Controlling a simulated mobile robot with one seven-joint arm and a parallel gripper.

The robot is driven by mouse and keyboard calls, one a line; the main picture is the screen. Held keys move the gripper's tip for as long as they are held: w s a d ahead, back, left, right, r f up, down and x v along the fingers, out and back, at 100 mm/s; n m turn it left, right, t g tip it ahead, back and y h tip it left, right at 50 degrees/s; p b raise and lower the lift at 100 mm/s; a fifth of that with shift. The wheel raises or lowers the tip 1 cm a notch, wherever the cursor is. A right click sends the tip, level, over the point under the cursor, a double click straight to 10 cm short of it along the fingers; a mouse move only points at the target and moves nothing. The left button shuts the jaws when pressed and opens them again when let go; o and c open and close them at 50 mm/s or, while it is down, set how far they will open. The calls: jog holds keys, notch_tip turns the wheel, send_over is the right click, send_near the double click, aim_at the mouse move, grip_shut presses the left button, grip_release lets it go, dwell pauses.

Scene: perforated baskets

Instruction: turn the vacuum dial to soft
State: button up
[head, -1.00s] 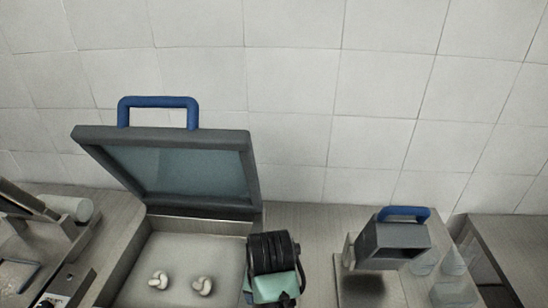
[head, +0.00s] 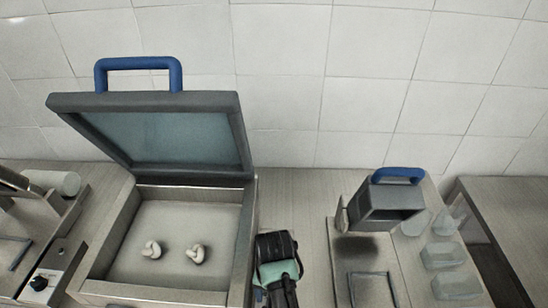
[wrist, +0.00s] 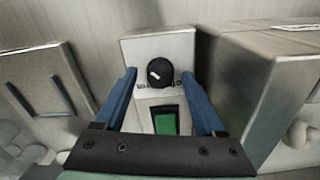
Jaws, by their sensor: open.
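In the wrist view, a round black dial (wrist: 159,72) with a short white mark sits on a light metal panel (wrist: 130,48). Printing beneath the dial is partly visible but too small to read. A green rocker switch (wrist: 165,122) in a black frame is below it. My gripper (wrist: 159,74) is open and empty, with one blue finger on each side of the dial in this view. I see no contact with the dial. In the head view, the black and teal end of my arm (head: 278,262) is just right of the open chamber machine; the fingertips are hidden.
The chamber machine (head: 245,220) has its lid (head: 150,98) raised and pale lumps inside (head: 197,254). A blue-handled sealer (head: 390,210) and translucent containers (head: 440,255) stand to the right. Another black dial (head: 38,283) is on a panel at the left.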

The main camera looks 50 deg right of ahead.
jog(key=shift+f, duration=0.5)
jog(key=shift+c, duration=0.2)
grip_shut()
